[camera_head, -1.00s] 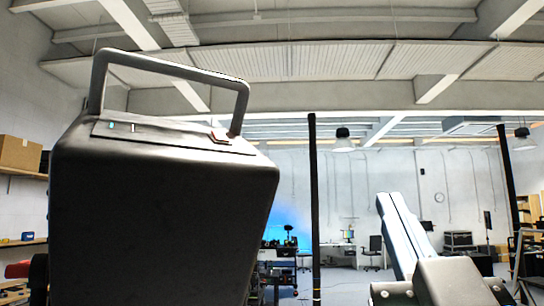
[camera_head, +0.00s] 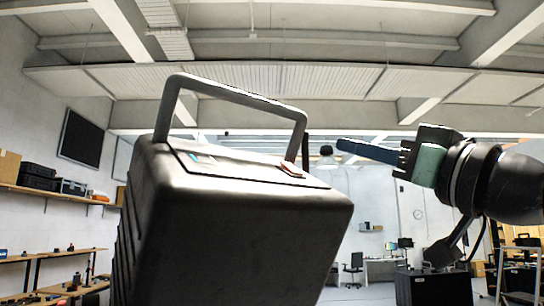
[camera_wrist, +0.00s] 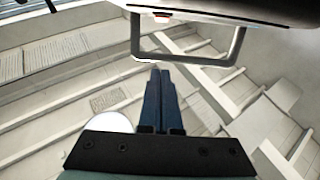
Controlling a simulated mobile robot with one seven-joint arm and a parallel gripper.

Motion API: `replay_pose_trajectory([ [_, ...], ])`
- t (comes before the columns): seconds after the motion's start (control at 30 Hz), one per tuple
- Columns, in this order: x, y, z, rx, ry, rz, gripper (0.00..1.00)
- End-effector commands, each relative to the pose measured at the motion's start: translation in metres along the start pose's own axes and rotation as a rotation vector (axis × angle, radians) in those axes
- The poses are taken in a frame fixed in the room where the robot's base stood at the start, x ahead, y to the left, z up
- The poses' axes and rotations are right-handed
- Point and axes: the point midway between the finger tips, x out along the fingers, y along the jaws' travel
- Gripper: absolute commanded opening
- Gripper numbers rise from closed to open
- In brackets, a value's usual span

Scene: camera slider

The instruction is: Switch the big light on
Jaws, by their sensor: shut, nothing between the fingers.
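The big light is a large dark box (camera_head: 235,235) that fills the left and middle of the head view, with a U-shaped grey handle (camera_head: 237,94) on top. A small red switch (camera_head: 291,169) sits on its top panel near the right foot of the handle. My gripper (camera_head: 342,146) reaches in from the right, its blue fingers shut and empty, apart from the switch and to its right. In the wrist view the fingertips (camera_wrist: 160,72) point toward the handle (camera_wrist: 190,60). The red switch (camera_wrist: 161,17) shows beyond it at the top, on the edge of the box (camera_wrist: 262,14).
Shelves with cases (camera_head: 60,190) and a dark wall panel (camera_head: 81,139) are on the left. A chair (camera_head: 353,268) and a desk (camera_head: 384,268) stand far back. The handle is the closest obstacle to the fingers; the air right of the box is free.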

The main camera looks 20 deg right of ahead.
Motion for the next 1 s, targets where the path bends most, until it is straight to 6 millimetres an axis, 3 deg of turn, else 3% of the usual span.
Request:
replay_pose_trajectory([
  [0.37,0.010,-0.001,-0.002,0.001,0.000,-0.001,0.00],
  [0.87,0.106,-0.001,-0.005,0.002,-0.001,-0.001,0.00],
  [1.0,0.107,-0.001,0.019,0.003,-0.001,0.001,0.00],
])
